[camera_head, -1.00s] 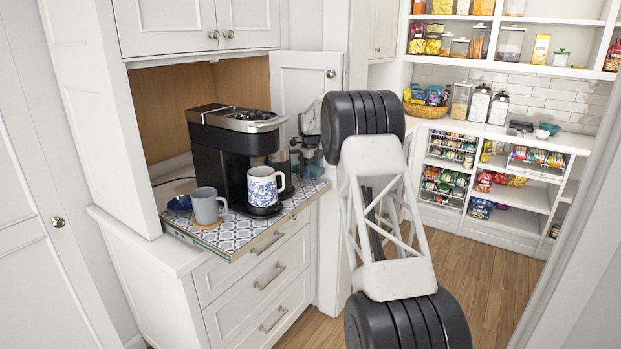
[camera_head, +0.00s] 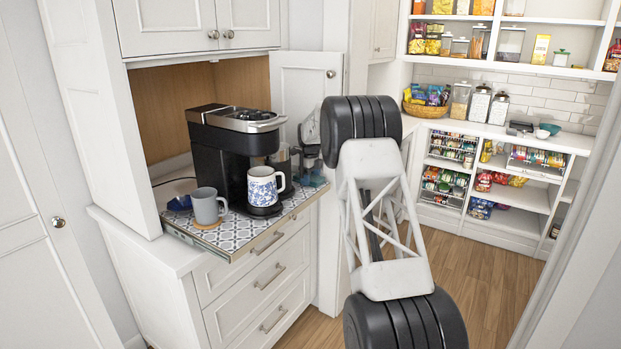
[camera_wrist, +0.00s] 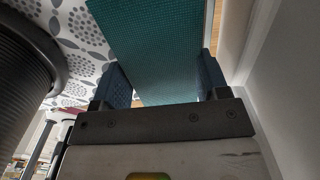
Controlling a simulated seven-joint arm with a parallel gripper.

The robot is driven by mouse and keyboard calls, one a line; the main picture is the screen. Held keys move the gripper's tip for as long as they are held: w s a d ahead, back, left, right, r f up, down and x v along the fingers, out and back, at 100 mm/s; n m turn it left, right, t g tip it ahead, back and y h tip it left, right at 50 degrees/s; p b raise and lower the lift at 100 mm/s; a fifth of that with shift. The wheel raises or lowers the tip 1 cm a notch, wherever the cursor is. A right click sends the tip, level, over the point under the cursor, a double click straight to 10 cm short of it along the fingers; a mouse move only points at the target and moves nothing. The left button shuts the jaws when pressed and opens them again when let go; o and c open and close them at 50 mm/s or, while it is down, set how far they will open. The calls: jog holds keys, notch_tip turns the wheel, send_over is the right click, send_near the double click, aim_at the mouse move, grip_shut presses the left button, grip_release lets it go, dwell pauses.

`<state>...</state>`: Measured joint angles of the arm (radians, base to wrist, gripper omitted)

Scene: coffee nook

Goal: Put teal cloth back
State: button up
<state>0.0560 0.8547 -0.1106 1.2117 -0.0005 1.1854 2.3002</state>
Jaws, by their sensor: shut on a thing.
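The teal cloth (camera_wrist: 150,45) fills the upper middle of the wrist view, a flat woven strip running between my gripper's two fingers. My gripper (camera_wrist: 165,88) is shut on it, with one dark blue finger on each side. In the head view, my gripper (camera_head: 311,172) is partly hidden behind my arm, at the right edge of the patterned pull-out tray (camera_head: 238,236). The cloth is hard to make out there. In the wrist view, the tray surface (camera_wrist: 75,25) lies behind the cloth to the left. I cannot tell whether the cloth touches it.
A black coffee maker (camera_head: 235,150) stands on the tray, with a blue-and-white mug (camera_head: 262,188) at its front. A grey mug (camera_head: 206,207) on a coaster and a blue bowl (camera_head: 180,203) are at the left. An open cabinet door (camera_head: 300,85) stands behind my gripper.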

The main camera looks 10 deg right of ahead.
jog(key=o, duration=0.9)
jog(key=shift+r, duration=0.15)
notch_tip(320, 180, up, 12)
dwell(0.8)
